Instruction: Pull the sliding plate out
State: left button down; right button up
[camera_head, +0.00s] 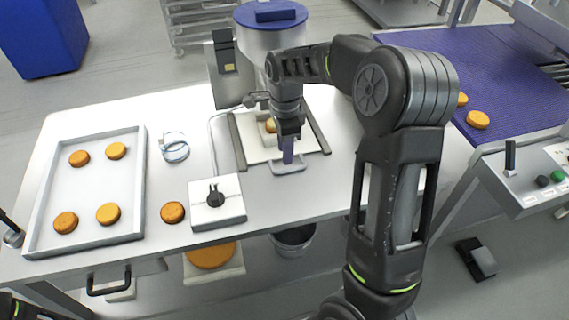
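The sliding plate (252,151) is a pale flat plate lying between two dark rails under the filling machine (272,37). A yellowish round shows in an opening in it. A light grey handle (289,170) sticks out at its front edge. My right gripper (288,158) points down at this handle, with its narrow fingertips at or just above it. I cannot tell whether the fingers are closed on it. The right arm hides part of the machine and the plate's back right. My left gripper is out of view; only a bit of my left arm shows at the bottom left corner.
A white tray (138,190) with several orange rounds stands at the left of the table. A blue conveyor (500,75) runs at the right.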

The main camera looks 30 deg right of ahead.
aim_at(285, 169)
notch_tip(285, 169, down, 6)
jog(key=shift+f, duration=0.2)
grip_shut()
dwell(0.4)
dwell(1.1)
